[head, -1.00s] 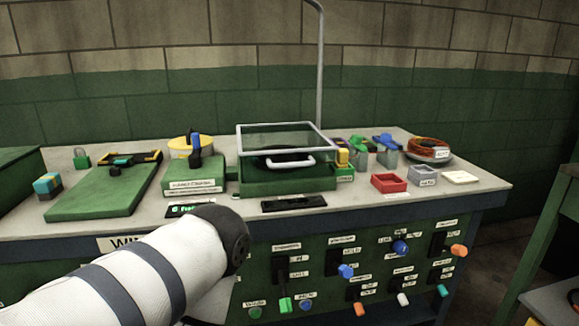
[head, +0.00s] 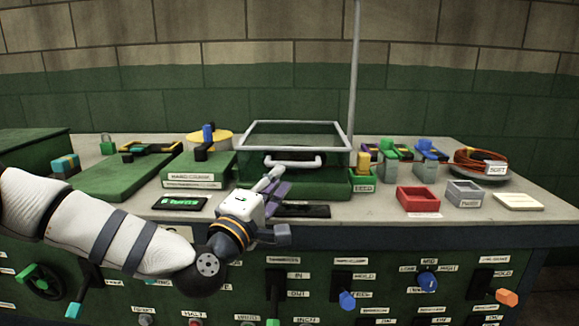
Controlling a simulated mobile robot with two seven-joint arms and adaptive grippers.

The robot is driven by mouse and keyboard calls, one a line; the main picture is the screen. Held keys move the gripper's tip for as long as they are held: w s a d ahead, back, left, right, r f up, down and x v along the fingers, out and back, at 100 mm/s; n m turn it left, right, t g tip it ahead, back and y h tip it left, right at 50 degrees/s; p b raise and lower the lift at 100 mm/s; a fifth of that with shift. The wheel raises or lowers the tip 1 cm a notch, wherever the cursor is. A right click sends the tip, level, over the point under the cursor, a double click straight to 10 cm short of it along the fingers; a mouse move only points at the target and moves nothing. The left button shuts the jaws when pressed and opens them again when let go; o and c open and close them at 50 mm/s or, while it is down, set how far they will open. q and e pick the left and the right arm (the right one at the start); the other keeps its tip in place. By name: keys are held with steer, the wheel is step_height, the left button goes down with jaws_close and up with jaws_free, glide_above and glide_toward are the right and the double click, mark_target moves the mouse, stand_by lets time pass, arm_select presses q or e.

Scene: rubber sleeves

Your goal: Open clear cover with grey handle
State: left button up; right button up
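The clear cover (head: 295,135) has a light grey frame and lies closed over a green box on the bench. Its grey handle (head: 318,163) is a bar across the front side. A dark round shape shows inside the box. My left gripper (head: 277,179) is in front of the box's left front, its fingers pointing up toward the left end of the handle. The fingertips look close to the handle, but I cannot tell whether they touch it. How far the fingers are apart is unclear. My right gripper is not in view.
A green panel (head: 125,176) and a block with a yellow disc (head: 210,141) stand left of the box. Red (head: 418,199) and grey (head: 465,193) trays and an orange cable coil (head: 480,160) lie right. Knobs and levers line the bench front. A vertical pole (head: 354,70) rises behind.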

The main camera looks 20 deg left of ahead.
mark_target(291, 166)
arm_select(q)
steer(key=x, duration=0.7)
steer(key=shift+w+d, duration=0.15)
steer(key=shift+w, duration=0.2)
jaws_close()
